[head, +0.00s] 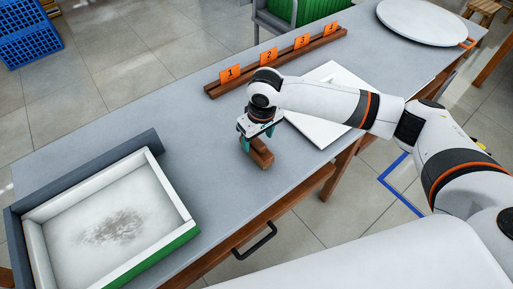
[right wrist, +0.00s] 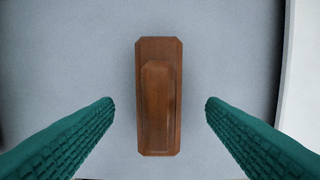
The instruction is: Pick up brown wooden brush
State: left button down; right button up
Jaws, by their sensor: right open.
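The brown wooden brush (head: 262,157) lies on the grey table (head: 170,115), near its front edge. In the right wrist view the brush (right wrist: 159,95) stands lengthwise in the middle of the picture, with a raised grip on its back. My right gripper (head: 258,138) is right above the brush in the head view and hides part of it. In the right wrist view its two green fingers (right wrist: 160,104) are wide apart, one on each side of the brush, with clear gaps. Nothing is between them in contact. My left gripper is not in view.
A white-walled tray (head: 186,212) with a dark smudge on its floor stands at the left. A wooden rack (head: 285,57) with orange numbered cards lies at the back. A white panel (head: 318,133) lies right of the brush, and a round white disc (head: 425,22) is at the far right.

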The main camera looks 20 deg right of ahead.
aim_at(256, 147)
jog(key=shift+w+a+f, duration=0.1)
jog(key=shift+w+f, duration=0.05)
jog(key=shift+f, duration=1.2)
jog(key=shift+w+a+f, duration=0.1)
jog(key=shift+w+f, duration=0.05)
jog(key=shift+f, duration=1.2)
jog(key=c, duration=1.1)
jog(key=shift+r, duration=5.1)
